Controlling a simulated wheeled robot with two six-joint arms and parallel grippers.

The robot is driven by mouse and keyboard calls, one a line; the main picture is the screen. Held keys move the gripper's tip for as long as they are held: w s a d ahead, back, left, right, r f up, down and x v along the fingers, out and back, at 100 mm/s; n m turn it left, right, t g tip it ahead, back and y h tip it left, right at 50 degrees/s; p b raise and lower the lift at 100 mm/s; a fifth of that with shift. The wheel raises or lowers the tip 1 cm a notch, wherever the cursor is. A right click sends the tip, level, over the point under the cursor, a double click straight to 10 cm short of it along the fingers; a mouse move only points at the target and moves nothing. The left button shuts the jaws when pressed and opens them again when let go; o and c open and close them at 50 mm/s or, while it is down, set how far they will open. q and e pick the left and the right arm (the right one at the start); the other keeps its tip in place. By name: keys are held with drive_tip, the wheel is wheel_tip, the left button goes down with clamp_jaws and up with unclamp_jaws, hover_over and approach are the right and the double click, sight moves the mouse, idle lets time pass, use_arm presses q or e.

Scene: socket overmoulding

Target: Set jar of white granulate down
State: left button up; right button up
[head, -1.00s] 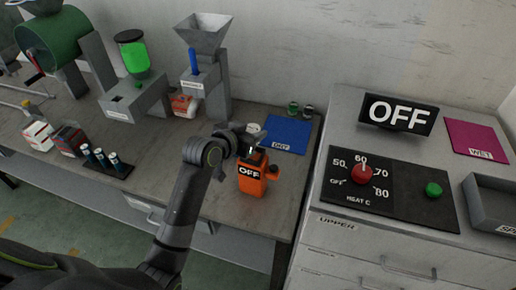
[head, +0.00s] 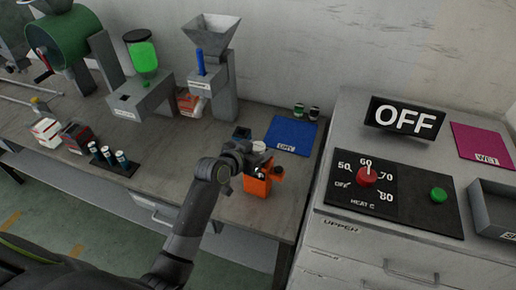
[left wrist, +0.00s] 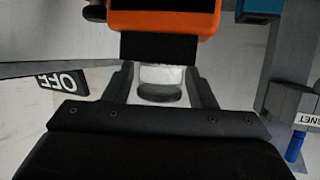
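The jar of white granulate (left wrist: 162,76) sits between the two fingers of my left gripper (left wrist: 161,86) in the left wrist view. It is white with a dark round end. In the head view a small white part of the jar (head: 259,147) shows beside my left gripper (head: 262,161); the rest is hidden. The gripper looks shut on the jar, close to the top of an orange box (head: 257,187). I cannot tell whether the jar touches anything below it. My right gripper is not in view.
A blue mat (head: 291,136) lies behind to the right, with two small jars (head: 306,111) beyond it. A dark teal box (head: 241,132) stands behind the gripper. A grey hopper machine (head: 212,70) is at the back. The grey cabinet (head: 330,195) is to the right.

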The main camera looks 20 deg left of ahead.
use_arm(q)
drive_tip(key=shift+o, duration=0.7)
drive_tip(key=shift+r, duration=0.25)
drive_tip(key=shift+s+a, duration=0.1)
drive_tip(key=shift+s, duration=0.2)
drive_tip(key=b+v, duration=0.1)
drive_tip(key=v, duration=1)
drive_tip(key=shift+s, duration=0.15)
drive_tip(key=shift+a+r, duration=0.1)
